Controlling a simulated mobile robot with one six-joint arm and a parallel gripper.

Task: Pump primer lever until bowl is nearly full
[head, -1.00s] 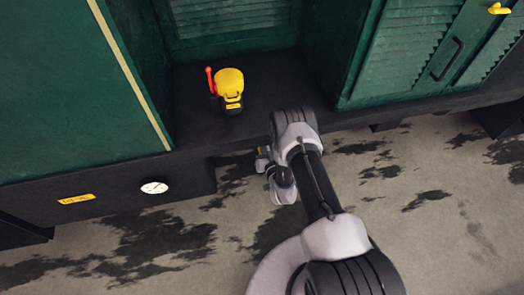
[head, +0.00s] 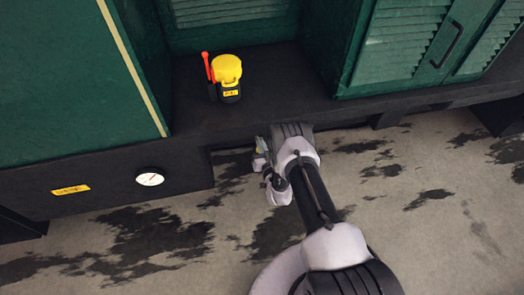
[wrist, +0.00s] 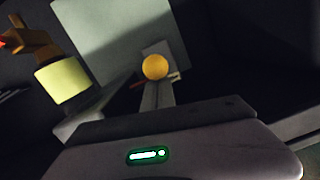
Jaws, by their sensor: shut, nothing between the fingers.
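In the wrist view a round yellow-orange knob (wrist: 155,67) stands in front of a pale grey panel. I take it for the primer lever's knob; the rest of the lever is not clear. A pale yellow cylinder (wrist: 62,80), perhaps the bowl, sits tilted at left under an orange-brown fitting (wrist: 30,40). Its fill level cannot be told. My gripper (wrist: 158,84) is shut and empty, its narrow fingers pointing at the knob. Whether they touch it is unclear. In the head view, my wrist is at the dark sill's lower edge, and the fingers are hidden.
A white round gauge (head: 150,178) and a yellow label (head: 70,190) are on the sill at left. Green louvred doors (head: 395,45) are at right. The stained floor is clear.

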